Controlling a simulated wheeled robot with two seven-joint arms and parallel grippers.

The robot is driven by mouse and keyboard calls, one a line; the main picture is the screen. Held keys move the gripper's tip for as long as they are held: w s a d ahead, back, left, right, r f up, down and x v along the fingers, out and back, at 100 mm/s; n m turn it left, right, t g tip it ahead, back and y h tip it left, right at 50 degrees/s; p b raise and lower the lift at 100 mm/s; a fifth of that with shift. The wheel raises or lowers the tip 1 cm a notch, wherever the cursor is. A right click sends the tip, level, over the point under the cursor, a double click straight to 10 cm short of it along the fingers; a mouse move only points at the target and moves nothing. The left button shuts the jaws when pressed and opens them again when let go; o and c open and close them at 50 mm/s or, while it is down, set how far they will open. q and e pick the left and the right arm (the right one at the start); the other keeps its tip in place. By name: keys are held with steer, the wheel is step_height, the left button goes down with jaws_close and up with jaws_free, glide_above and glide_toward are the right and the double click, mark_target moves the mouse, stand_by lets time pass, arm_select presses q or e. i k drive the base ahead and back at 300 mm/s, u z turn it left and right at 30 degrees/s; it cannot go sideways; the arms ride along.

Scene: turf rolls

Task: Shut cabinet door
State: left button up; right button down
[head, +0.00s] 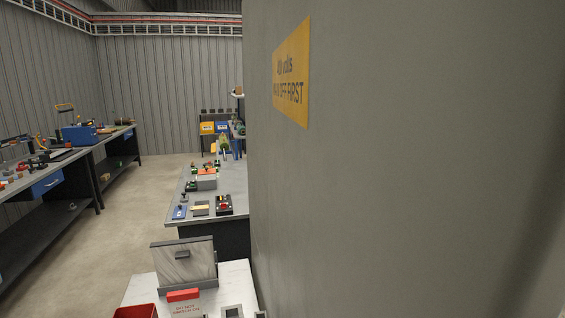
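A large flat grey panel (400,180) fills the right half of the head view, very close to me. It bears a yellow sign (291,76) with dark lettering that includes "volts" and "OFF FIRST". It may be the cabinet door or a cabinet side; I cannot tell which. No handle, hinge or door gap shows clearly. A darker vertical band runs along the panel near the right edge of the view. Neither of my grippers is in view.
Left of the panel, a white-topped table (143,287) carries a grey plate in a stand (183,262), a red block (183,295) and a red bin (136,311). Behind it is a bench (232,180) with small parts. Workbenches line the left; concrete floor (140,205) lies clear between.

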mark_target(416, 148)
steer(key=u, duration=0.85)
steer(key=k, duration=1.05)
steer(key=z, duration=0.85)
